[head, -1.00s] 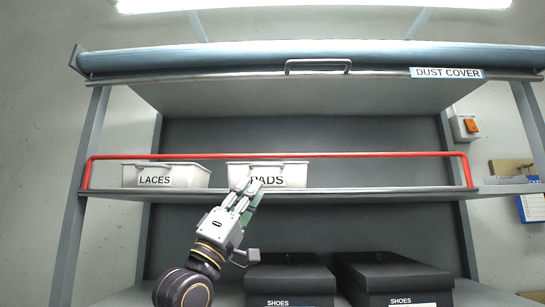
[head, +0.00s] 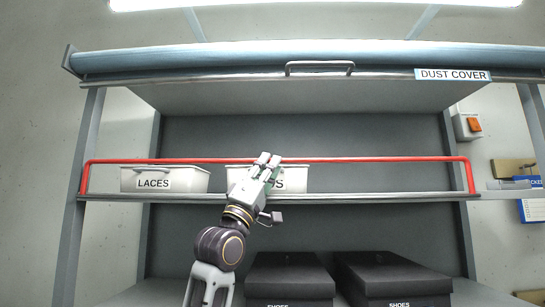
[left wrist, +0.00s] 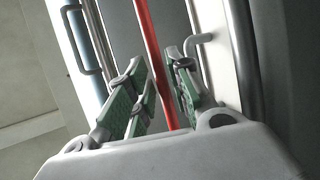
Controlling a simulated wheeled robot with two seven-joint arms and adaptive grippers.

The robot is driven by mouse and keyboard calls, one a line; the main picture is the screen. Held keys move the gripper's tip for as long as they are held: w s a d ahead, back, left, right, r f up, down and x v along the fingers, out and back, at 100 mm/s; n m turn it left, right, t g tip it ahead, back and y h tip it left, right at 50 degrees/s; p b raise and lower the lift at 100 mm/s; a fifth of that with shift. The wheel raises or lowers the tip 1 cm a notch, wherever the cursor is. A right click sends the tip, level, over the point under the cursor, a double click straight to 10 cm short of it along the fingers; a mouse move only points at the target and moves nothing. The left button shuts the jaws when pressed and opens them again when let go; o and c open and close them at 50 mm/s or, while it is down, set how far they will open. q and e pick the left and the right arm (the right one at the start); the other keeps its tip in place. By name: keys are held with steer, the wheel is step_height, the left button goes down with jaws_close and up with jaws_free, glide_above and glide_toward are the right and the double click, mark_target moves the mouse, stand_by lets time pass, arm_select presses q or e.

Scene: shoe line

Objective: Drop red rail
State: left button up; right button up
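The red rail (head: 380,160) runs level across the front of the shelf, in front of the bins, with a short upright at each end. It is raised above the shelf edge. My left gripper (head: 268,160) has its fingertips at the rail, a little left of its middle, in front of the PADS bin. In the left wrist view, the red rail (left wrist: 148,35) passes between the parted fingers of my left gripper (left wrist: 158,68). The fingers are open, with gaps beside the rail. My right gripper is not in view.
The white LACES bin (head: 165,180) and the PADS bin (head: 297,180) stand on the shelf behind the rail. Dark shoe boxes (head: 290,275) sit below. The dust cover (head: 230,62) is rolled up above, with a metal handle (head: 320,64). The shelf's right half is clear.

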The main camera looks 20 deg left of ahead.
arm_select(q)
steer(key=shift+p+x, duration=0.4)
steer(key=shift+x, duration=0.9)
jaws_close()
